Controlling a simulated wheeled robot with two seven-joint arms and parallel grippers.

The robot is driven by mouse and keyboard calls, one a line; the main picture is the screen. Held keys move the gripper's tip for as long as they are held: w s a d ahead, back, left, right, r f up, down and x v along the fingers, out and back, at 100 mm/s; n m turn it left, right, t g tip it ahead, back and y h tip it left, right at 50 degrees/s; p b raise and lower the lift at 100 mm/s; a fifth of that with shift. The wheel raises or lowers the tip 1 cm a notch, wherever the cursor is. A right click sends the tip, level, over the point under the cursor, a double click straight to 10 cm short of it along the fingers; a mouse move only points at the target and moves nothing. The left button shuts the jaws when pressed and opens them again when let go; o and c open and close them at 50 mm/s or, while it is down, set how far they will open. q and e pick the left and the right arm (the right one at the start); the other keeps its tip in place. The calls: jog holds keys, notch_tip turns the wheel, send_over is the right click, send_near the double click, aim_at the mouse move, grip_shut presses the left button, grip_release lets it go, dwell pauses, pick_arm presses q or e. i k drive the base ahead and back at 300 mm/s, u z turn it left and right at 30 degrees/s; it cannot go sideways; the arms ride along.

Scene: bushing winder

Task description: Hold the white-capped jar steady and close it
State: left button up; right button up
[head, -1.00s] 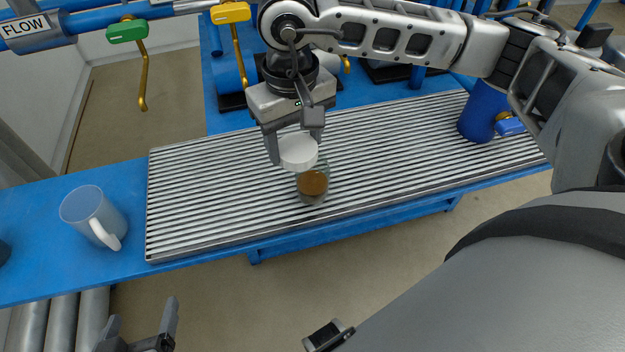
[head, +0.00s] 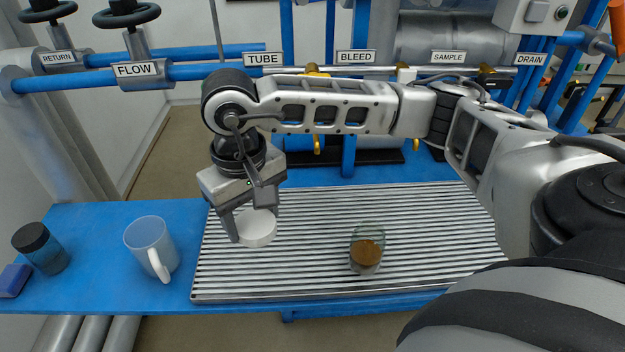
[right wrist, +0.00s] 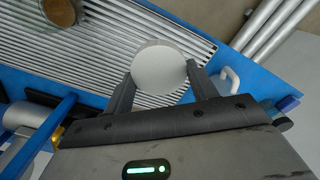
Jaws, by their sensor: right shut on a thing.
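The clear glass jar (head: 367,249) with brown contents stands upright on the ribbed metal plate, with no cap on it. The white cap (head: 257,229) is a round disc held between the fingers of my right gripper (head: 250,217), above the plate and left of the jar. The cap and jar are clearly apart. In the right wrist view the cap (right wrist: 160,68) sits between both fingers, and the jar (right wrist: 62,12) is cut off at the upper left edge. My left gripper is out of view.
The ribbed plate (head: 310,275) lies on a blue bench (head: 85,290). A pale mug (head: 150,246) stands left of the plate. A dark-capped jar (head: 40,248) and a blue block (head: 13,280) are further left. Pipes with labels run behind. The plate right of the jar is clear.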

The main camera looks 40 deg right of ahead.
aim_at(368, 240)
jog(key=u, duration=0.8)
jog(key=k, duration=1.2)
jog(key=z, duration=1.35)
jog(key=i, duration=0.5)
jog(key=z, duration=0.1)
